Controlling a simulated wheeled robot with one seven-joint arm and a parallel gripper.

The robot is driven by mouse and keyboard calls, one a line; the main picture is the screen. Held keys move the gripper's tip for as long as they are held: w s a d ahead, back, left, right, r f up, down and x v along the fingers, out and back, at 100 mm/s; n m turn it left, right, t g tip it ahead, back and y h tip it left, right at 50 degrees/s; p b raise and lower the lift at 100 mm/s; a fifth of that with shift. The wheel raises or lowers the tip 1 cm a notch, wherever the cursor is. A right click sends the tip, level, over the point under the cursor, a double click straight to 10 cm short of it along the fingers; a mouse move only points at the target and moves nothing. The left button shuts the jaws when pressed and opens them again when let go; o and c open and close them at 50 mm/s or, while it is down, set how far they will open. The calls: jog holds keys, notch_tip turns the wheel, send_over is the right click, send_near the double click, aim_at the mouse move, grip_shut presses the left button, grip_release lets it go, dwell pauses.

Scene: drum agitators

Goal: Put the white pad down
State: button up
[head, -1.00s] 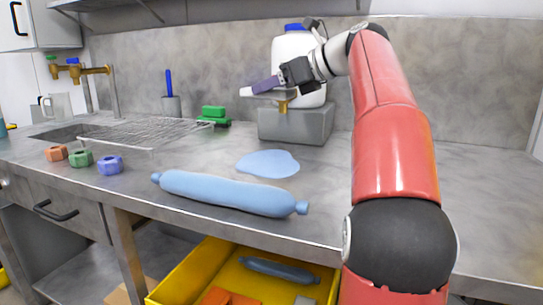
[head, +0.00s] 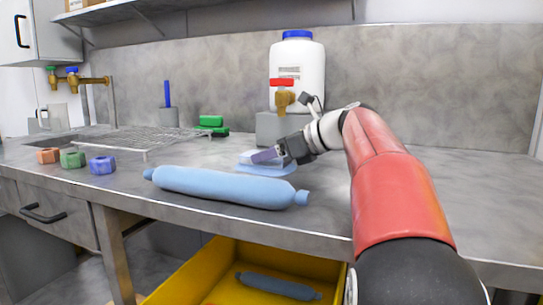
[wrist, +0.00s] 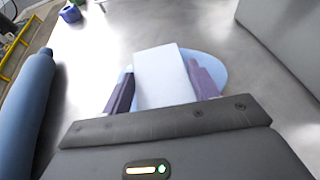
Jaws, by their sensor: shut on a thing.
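The white pad (wrist: 163,75) is a pale block between the two purple fingers of my gripper (wrist: 165,88) in the wrist view. In the head view the white pad (head: 247,157) shows at the tip of my gripper (head: 262,156), which is shut on it. The pad is low over a flat light-blue patch (head: 285,169) on the counter, which also shows around and behind it in the wrist view (wrist: 216,70). I cannot tell whether the pad touches the patch.
A long blue cylinder (head: 225,187) lies in front of my gripper. A white jug (head: 298,65) with a tap (head: 283,98) stands on a grey block (head: 270,128) behind. Orange, green and blue nuts (head: 102,165) sit left. A yellow bin (head: 200,275) is below. Counter at right is clear.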

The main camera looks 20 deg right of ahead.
jog(key=o, duration=1.2)
jog(key=shift+c, duration=0.2)
jog(key=p+v, duration=0.1)
jog(key=v, duration=1)
jog(key=shift+r+p, duration=0.15)
jog(key=shift+p, duration=0.25)
jog(key=shift+s+d+r, duration=0.15)
jog(key=shift+s+d, duration=0.15)
jog(key=shift+s, duration=0.05)
